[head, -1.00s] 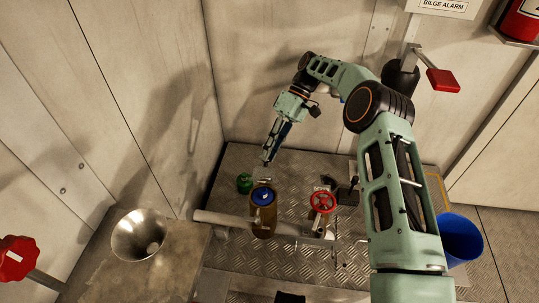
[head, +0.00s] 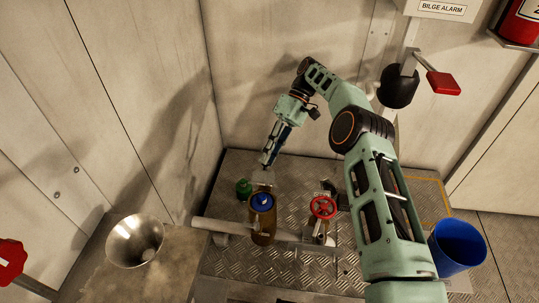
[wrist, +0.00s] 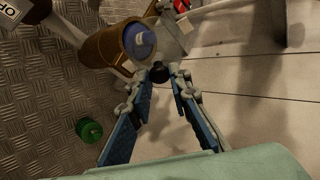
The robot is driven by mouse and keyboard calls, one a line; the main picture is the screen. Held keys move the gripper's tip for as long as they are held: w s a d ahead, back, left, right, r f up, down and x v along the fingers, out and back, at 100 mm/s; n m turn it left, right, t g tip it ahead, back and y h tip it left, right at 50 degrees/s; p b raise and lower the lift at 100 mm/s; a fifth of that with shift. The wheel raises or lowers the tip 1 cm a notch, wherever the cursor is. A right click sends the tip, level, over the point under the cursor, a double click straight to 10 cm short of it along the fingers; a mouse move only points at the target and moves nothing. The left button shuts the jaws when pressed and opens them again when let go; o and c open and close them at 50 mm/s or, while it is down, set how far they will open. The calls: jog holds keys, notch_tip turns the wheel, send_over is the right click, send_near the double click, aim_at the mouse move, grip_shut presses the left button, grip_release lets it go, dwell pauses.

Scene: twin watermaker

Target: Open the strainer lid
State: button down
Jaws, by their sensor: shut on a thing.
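The strainer is a brass cylinder (head: 263,228) with a round blue piece (head: 261,201) at its top. In the wrist view its brass body (wrist: 104,48) lies at upper left, with the blue piece (wrist: 141,41) at its end. A pale grey round plate, seemingly the strainer lid (wrist: 172,42), stands at the edge of that end. My gripper (head: 266,164) points down just behind the strainer. In the wrist view my gripper (wrist: 160,72) has its fingertips close together at the plate's near edge, shut on it. The exact contact is partly hidden by the fingertips.
A green object (head: 243,188) stands left of the strainer. A red handwheel (head: 322,207) stands to its right, and a pale pipe (head: 212,225) runs in from the left. A metal funnel (head: 135,240) is at left, a blue bucket (head: 457,249) at right. Wall panels rise behind.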

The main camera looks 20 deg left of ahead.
jog(key=c, duration=1.8)
grip_release()
notch_tip(320, 180, up, 10)
